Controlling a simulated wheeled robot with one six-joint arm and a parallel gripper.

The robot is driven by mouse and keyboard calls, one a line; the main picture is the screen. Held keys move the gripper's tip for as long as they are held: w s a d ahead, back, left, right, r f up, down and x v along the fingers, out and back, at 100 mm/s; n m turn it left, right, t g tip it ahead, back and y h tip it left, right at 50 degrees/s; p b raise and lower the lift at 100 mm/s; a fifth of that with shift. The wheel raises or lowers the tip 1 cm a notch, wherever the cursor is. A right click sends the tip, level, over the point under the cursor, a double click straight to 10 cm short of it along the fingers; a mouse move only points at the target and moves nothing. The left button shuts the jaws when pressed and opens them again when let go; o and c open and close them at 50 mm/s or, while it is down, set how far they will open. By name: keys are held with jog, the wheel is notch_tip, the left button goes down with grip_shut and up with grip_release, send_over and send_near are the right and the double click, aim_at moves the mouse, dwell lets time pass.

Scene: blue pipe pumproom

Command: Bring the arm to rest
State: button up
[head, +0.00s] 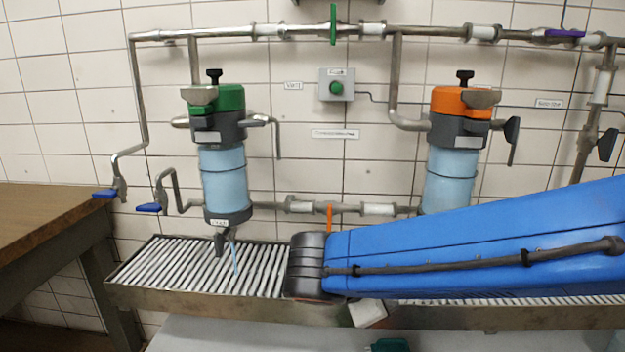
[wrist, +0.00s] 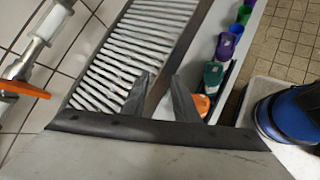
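My arm (head: 470,250) is blue and reaches in from the right of the head view, across the front of the slatted drain tray (head: 190,270). Its dark joint (head: 308,265) is in front of the tray's middle. My gripper is not clearly seen in the head view. In the wrist view my gripper (wrist: 162,78) shows two dark fingers apart with nothing between them. The fingers point along the edge of the slatted tray, which also shows in the wrist view (wrist: 135,45).
A green-topped filter (head: 222,165) and an orange-topped filter (head: 455,150) hang on the tiled wall among pipes. A wooden bench (head: 50,220) stands at left. In the wrist view, coloured items (wrist: 212,75) line a narrow shelf near a blue-and-black round object (wrist: 290,115).

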jog(key=s+d+f+m+g+y, duration=0.1)
jog(key=s+d+f+m+y, duration=0.1)
jog(key=s+d+m, duration=0.4)
jog(key=s+d+f+m+y, duration=0.2)
jog(key=s+d+m+y, duration=0.3)
jog(key=m, duration=0.8)
jog(key=shift+s+d+f+m+g, duration=0.35)
jog(key=shift+s+d, duration=0.6)
jog(key=shift+d, duration=0.9)
jog(key=shift+r, duration=0.1)
dwell(4.2)
